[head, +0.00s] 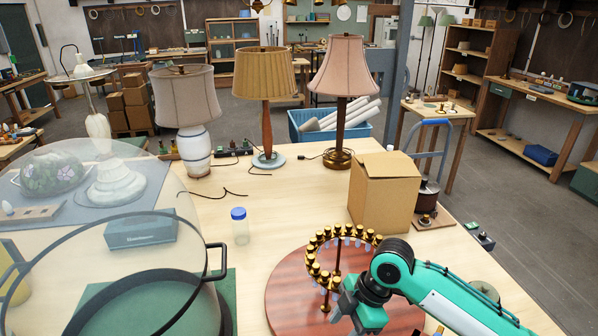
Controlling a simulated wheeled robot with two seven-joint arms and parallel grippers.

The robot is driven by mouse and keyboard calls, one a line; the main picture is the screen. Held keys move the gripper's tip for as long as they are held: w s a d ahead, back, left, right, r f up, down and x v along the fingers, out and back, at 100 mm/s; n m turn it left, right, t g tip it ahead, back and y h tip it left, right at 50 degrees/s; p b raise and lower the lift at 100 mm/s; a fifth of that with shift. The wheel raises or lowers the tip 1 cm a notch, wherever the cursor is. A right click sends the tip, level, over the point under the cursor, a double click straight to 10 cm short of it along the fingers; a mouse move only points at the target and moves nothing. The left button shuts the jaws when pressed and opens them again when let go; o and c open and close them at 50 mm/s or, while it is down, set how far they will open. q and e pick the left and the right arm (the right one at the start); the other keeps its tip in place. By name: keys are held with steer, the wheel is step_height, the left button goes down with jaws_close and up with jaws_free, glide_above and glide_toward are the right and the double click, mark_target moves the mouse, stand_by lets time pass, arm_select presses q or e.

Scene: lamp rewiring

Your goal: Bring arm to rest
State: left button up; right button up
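My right arm comes in from the lower right, and its gripper (345,301) points down and left over a round reddish wooden board (288,290). The gripper is right beside a ring of brass pieces (313,262) standing on that board. The fingertips are small and partly hidden, so I cannot tell whether they are open or shut, or whether they touch anything. My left gripper is not in view.
A cardboard box (386,190) stands behind my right arm. A blue-capped bottle (240,226) stands mid-table. Three shaded lamps (189,95) line the back. A large transparent shape with a dark ring (112,217) covers the left. Bare tabletop (290,205) lies between.

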steer(key=s+a+f+m+t+y, duration=0.1)
steer(key=s+f+m+t, duration=0.2)
steer(key=s+f+m, duration=0.5)
steer(key=s+d+f+m+t+h, duration=0.25)
steer(key=s+d+m+h, duration=0.25)
steer(key=s+d+m, duration=0.8)
step_height(320, 180, down, 35)
steer(key=s+d+n+g+b, duration=0.2)
steer(key=b, duration=0.1)
arm_select(q)
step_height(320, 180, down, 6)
steer(key=b, duration=0.3)
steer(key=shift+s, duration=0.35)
arm_select(e)
steer(key=s+d+f+g, duration=0.1)
steer(key=s+d+f, duration=0.2)
steer(key=s+f, duration=1.5)
step_height(320, 180, down, 4)
steer(key=shift+s+f+n+h, duration=0.25)
steer(key=shift+s+n+h, duration=0.05)
steer(key=shift+s, duration=0.05)
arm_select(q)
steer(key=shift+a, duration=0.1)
arm_select(e)
steer(key=shift+g, duration=0.25)
